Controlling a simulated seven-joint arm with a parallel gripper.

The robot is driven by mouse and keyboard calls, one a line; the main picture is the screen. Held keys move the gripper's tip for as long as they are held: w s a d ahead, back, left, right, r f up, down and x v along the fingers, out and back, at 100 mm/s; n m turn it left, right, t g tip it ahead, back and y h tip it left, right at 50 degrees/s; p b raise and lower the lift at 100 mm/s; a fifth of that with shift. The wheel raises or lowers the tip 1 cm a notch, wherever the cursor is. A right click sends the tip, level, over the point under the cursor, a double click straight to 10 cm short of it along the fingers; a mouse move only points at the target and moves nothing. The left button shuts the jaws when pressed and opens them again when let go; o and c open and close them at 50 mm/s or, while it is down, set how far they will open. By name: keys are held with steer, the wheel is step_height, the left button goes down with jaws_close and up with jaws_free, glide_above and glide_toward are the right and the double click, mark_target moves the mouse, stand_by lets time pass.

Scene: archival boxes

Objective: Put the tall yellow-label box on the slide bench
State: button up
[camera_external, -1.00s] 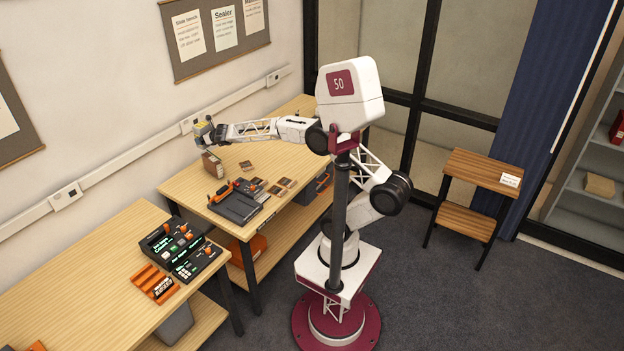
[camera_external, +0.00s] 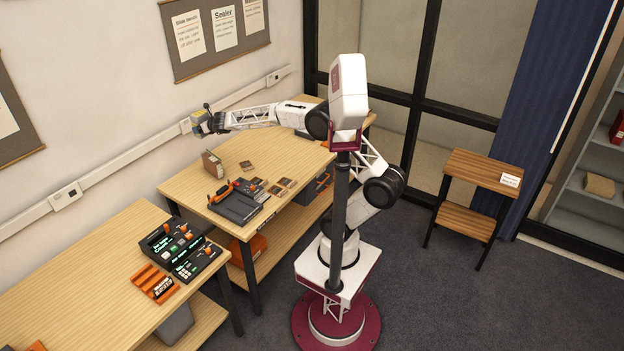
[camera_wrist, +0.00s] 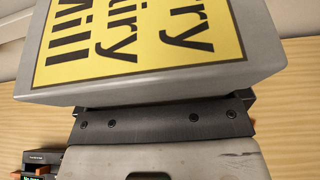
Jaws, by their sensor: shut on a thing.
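My gripper (camera_external: 213,123) is shut on a grey box with a yellow label (camera_external: 200,122). It holds the box in the air near the wall, above the far left part of the wooden bench (camera_external: 180,184). In the wrist view the grey box's yellow label (camera_wrist: 135,45) fills the top and bears large black letters, partly cut off, including "Mill". The dark gripper bar (camera_wrist: 165,122) lies against the box's lower edge. The box's full height is cut off in the wrist view. A poster headed "Slide bench" hangs on the wall above this bench.
A brown box (camera_external: 212,164) stands on the bench below my gripper. A second bench (camera_external: 85,270) with a control panel (camera_external: 180,250) is at lower left. A wooden stand (camera_external: 485,168) is at right.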

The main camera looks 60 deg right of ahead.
mark_target(200, 113)
step_height(200, 113, up, 11)
steer(key=shift+r, duration=0.1)
steer(key=s+d+m+h, duration=0.2)
steer(key=s+d, duration=0.2)
steer(key=d, duration=1.2)
steer(key=s+d+r+m+g+h, duration=0.15)
steer(key=s+d, duration=0.25)
steer(key=d, duration=1.3)
steer(key=s+d+m+h, duration=0.2)
steer(key=s+d+h, duration=0.15)
steer(key=d, duration=1.25)
steer(key=s+d+m+g+h, duration=0.4)
steer(key=s+d+m, duration=0.1)
steer(key=s+d, duration=3.1)
steer(key=s+d+m+g+h, duration=0.1)
steer(key=s+d+m+g, duration=0.15)
steer(key=s, duration=1.75)
steer(key=s+d+m+g+h, duration=0.1)
steer(key=s+d, duration=0.3)
steer(key=s, duration=1.6)
steer(key=s+a+f+m+g, duration=0.15)
steer(key=s+a, duration=0.25)
steer(key=s, duration=1.5)
steer(key=s+a+m+g, duration=0.3)
steer(key=s+a, duration=0.1)
steer(key=s, duration=1.5)
step_height(200, 113, down, 40)
steer(key=shift+w+d+h, duration=0.25)
steer(key=shift+w+h, duration=0.05)
steer(key=shift+w, duration=0.05)
